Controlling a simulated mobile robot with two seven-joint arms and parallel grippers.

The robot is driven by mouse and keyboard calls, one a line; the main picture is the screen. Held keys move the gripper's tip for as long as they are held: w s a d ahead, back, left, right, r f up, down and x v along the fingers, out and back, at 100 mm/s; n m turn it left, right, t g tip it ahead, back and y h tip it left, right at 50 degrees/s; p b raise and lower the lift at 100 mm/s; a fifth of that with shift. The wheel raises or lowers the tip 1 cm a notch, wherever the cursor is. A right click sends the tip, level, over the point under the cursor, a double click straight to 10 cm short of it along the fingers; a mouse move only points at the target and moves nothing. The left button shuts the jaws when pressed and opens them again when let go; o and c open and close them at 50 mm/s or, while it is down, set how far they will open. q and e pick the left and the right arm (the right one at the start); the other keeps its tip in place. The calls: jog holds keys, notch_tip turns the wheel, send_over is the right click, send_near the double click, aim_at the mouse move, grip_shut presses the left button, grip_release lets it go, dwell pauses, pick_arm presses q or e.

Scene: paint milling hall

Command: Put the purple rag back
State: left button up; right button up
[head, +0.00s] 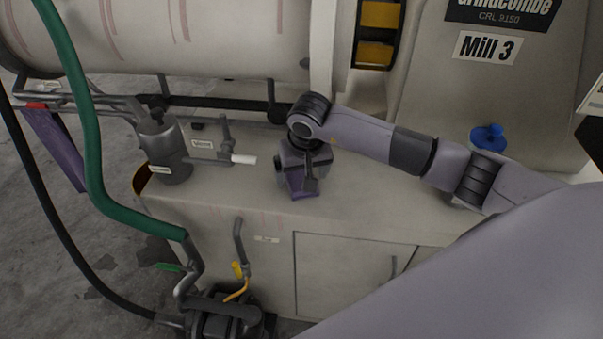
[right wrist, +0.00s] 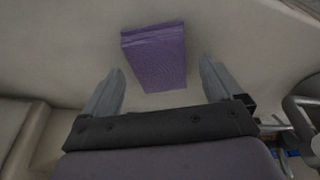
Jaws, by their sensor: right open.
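The purple rag (right wrist: 155,57) is a folded rectangular pad in the right wrist view. It lies on the pale bench top, just beyond and between the two fingertips. In the head view part of the rag (head: 303,193) shows below my right gripper (head: 298,184), which hides the rest. My right gripper also shows in the right wrist view (right wrist: 160,80); its two grey fingers are spread apart with nothing held between them. My left gripper is in neither view.
A grey pot with pipes (head: 163,150) and a valve pipe (head: 225,150) stand left of the gripper. A purple strip with a red end (head: 55,148) hangs at far left. A green hose (head: 88,150) crosses there. A blue knob (head: 488,137) is at right.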

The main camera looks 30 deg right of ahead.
jog(key=d+b+v, duration=0.1)
jog(key=v, duration=1)
jog(key=s+a+f+m+g+y, duration=0.25)
jog(key=s+a+y, duration=0.25)
jog(key=a, duration=0.5)
jog(key=s+a+f+m+g+y, duration=0.1)
jog(key=s+a+f+m+y, duration=0.2)
jog(key=a+y, duration=0.45)
jog(key=s+a+r+m+t+y, duration=0.3)
jog(key=a+r+m+y, duration=0.35)
jog(key=m, duration=0.75)
jog(key=w+d+f+m+t+h, duration=0.1)
jog(key=d+f+m+t+h, duration=0.3)
jog(key=m, duration=0.6)
jog(key=w+d+f+m+t+h, duration=0.1)
jog(key=w+d+m+t+h, duration=0.15)
jog(key=m+t, duration=0.55)
jog(key=w+d+f+m+t+h, duration=0.1)
jog(key=d+f+m+t+h, duration=0.15)
jog(key=m, duration=0.95)
jog(key=s+d+f+m+g+h, duration=0.3)
jog(key=s+f+m, duration=0.3)
jog(key=f+m, duration=0.2)
jog(key=s+d+f+m+g+h, duration=0.3)
jog(key=s+d+f+m, duration=0.3)
jog(key=f+m, duration=0.3)
notch_tip(320, 180, down, 3)
jog(key=shift+s+d+r+g+h, duration=0.2)
jog(key=shift+s+r+g+h, duration=0.1)
jog(key=shift+s+h, duration=0.3)
